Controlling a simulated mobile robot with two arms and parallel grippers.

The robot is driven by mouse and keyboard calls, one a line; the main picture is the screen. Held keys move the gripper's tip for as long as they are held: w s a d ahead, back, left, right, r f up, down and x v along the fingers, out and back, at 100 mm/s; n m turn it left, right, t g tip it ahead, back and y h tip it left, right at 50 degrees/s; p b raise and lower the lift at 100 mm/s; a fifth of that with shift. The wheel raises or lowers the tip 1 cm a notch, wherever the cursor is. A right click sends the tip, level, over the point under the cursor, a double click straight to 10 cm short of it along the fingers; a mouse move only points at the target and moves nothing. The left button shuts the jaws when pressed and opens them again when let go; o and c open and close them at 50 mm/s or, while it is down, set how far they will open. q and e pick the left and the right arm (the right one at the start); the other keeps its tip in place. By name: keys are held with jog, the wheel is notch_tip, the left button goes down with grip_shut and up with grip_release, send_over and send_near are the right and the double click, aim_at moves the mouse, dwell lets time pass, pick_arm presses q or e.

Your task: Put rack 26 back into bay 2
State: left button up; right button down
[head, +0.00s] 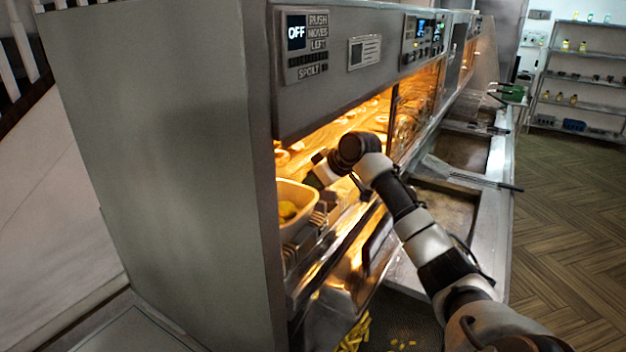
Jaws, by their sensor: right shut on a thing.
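My right arm reaches from the lower right into the lit opening of the steel cabinet. My right gripper (314,181) is inside it, just right of a cream tub, and its fingertips are partly hidden. It is shut on what seems to be a wire rack (304,238), whose bars show under and beside the tub. No number 26 is readable on it. The cream tub (296,194) holds yellow food. The front cabinet wall hides its left part. Bay 2 carries no number that I can read. My left gripper is not in view.
Yellow fries (355,334) lie low beside the cabinet. Steel basins (462,150) and a long-handled tool (470,176) are to the right. Shelves (582,78) stand far back; the wooden floor (565,215) is clear.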

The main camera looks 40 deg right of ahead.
jog(key=c, duration=1.2)
grip_release()
jog(key=shift+r, duration=0.3)
jog(key=b+v, duration=0.4)
jog(key=v, duration=0.8)
jog(key=shift+r, duration=0.3)
jog(key=shift+f, duration=0.1)
